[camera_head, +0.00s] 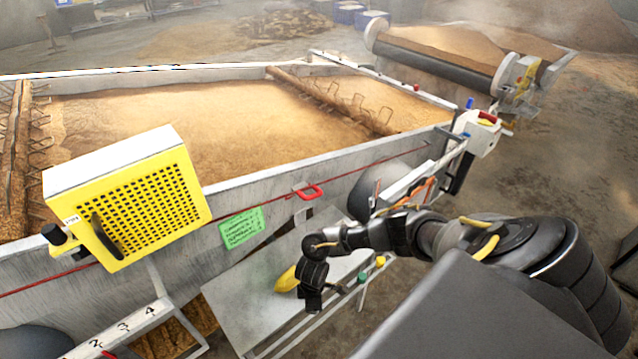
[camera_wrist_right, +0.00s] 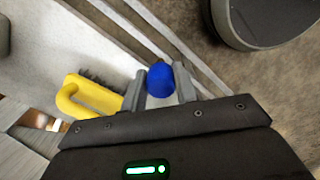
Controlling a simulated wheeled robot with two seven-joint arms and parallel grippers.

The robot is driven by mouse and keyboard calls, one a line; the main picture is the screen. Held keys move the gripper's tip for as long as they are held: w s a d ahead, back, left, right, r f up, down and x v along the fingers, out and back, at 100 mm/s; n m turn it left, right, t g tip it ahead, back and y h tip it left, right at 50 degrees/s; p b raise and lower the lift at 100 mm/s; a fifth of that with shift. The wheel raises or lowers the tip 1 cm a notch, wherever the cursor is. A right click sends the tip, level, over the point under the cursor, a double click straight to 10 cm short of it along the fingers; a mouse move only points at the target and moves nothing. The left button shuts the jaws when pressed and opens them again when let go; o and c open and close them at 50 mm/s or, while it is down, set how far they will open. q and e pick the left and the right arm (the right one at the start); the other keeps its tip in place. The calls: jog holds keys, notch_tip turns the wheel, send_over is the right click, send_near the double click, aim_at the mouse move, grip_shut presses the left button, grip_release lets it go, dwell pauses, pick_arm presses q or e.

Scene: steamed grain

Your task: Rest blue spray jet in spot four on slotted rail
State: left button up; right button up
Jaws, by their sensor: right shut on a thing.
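The blue spray jet (camera_wrist_right: 159,80) sits between the fingers of my right gripper (camera_wrist_right: 160,90) in the right wrist view, with its rounded blue end showing. In the head view my right gripper (camera_head: 312,292) is over the grey side table, and the jet is hidden there. My right gripper is well to the right of the rail. My left gripper is not in view.
A yellow-handled brush (camera_wrist_right: 90,95) lies beside my right gripper on the side table (camera_head: 240,310). Green (camera_head: 362,277) and yellow (camera_head: 381,262) pieces stand at the table's right edge. A yellow perforated box (camera_head: 140,205) hangs on the grain trough wall above the rail.

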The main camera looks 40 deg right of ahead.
jog(key=shift+s+d+f, duration=0.6)
jog(key=shift+s, duration=0.1)
jog(key=shift+f, duration=0.2)
jog(key=shift+f+b, duration=2)
jog(key=shift+b, duration=0.1)
jog(key=o, duration=1)
jog(key=shift+o, duration=0.2)
